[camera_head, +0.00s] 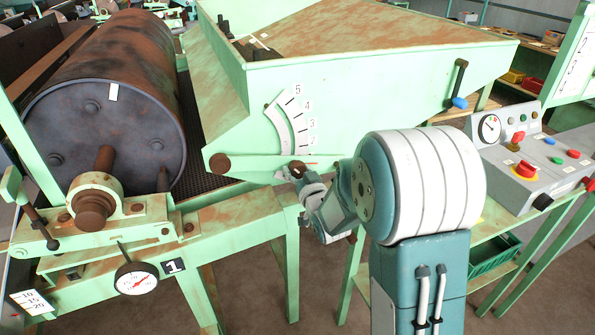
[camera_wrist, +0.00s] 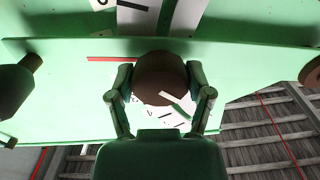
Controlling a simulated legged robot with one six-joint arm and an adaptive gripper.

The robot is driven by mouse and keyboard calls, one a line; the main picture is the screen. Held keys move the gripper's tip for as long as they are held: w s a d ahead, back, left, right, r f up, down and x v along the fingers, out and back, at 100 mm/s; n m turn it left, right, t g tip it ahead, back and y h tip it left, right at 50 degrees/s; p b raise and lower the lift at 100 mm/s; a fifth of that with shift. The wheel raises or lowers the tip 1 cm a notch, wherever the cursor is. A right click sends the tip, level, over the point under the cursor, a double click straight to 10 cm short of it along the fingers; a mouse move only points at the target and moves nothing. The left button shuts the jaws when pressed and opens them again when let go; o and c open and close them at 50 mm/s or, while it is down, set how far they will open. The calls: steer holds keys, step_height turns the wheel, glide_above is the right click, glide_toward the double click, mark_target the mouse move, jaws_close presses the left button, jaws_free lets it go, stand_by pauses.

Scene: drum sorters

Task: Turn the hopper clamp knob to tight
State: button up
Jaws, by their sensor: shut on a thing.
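The hopper clamp knob (camera_wrist: 162,78) is a round, dark brown knob low on the green hopper's side. My gripper (camera_wrist: 161,82) has one finger on each side of it and is shut on it. A pale pointer bar on the knob slants to the lower right in the wrist view. A red line (camera_wrist: 112,59) lies on the panel to the knob's left, apart from the pointer. In the head view my gripper (camera_head: 297,172) reaches the hopper (camera_head: 235,115) just below the arc scale (camera_head: 284,122); it hides most of the knob there.
Another brown knob (camera_head: 219,163) sits left on the hopper's lower edge. A rusty drum (camera_head: 105,130) and a dial gauge (camera_head: 137,278) are at left. A blue-tipped lever (camera_head: 459,90) is on the hopper's right. A control box (camera_head: 525,160) stands at right.

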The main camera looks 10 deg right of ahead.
steer(key=m, duration=0.4)
steer(key=shift+m, duration=2.2)
steer(key=o, duration=1.1)
steer(key=shift+o, duration=0.2)
steer(key=shift+s, duration=0.1)
steer(key=s, duration=0.7)
steer(key=shift+d, duration=0.4)
